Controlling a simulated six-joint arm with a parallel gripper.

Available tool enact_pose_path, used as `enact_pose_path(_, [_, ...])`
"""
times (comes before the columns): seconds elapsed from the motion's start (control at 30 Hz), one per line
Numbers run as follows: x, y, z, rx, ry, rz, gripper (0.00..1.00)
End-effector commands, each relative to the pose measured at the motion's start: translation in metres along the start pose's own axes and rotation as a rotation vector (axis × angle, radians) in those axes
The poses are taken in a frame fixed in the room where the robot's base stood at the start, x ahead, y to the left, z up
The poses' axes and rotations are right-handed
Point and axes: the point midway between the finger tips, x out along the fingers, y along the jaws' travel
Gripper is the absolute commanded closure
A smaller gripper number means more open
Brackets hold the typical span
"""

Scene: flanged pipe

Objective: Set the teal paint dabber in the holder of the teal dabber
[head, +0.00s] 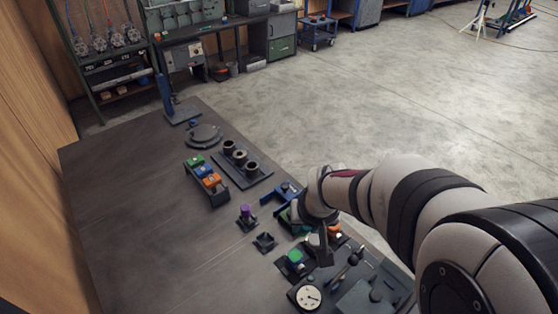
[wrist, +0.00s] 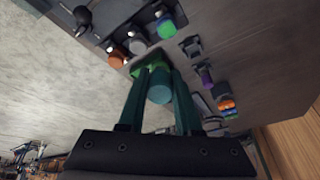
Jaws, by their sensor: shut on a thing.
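My gripper (wrist: 160,76) is shut on the teal paint dabber (wrist: 160,88), which shows as a teal cylinder between its two dark fingers in the wrist view. In the head view my wrist hides most of the gripper, and I cannot make out the dabber there. A green part (wrist: 137,70) lies behind the fingertips; I cannot tell whether the dabber touches it. A small dark, square holder stands empty (head: 265,242) on the bench, and it also shows in the wrist view (wrist: 192,47). I cannot tell from its look which dabber it belongs to.
A purple dabber (head: 246,211) stands beyond the empty holder. Orange (wrist: 117,58), grey (wrist: 138,46) and green (wrist: 167,28) topped pieces stand in a row close by. A rack of coloured blocks (head: 211,181), a dial gauge (head: 308,297) and a lever flank them. The bench's left side is clear.

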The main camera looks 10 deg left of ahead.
Motion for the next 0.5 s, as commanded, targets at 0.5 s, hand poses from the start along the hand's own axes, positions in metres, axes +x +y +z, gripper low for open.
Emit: enact_pose_path(0.5, [0.0067, -0.0057, -0.0057, 0.003, -0.024, -0.001, 1.0])
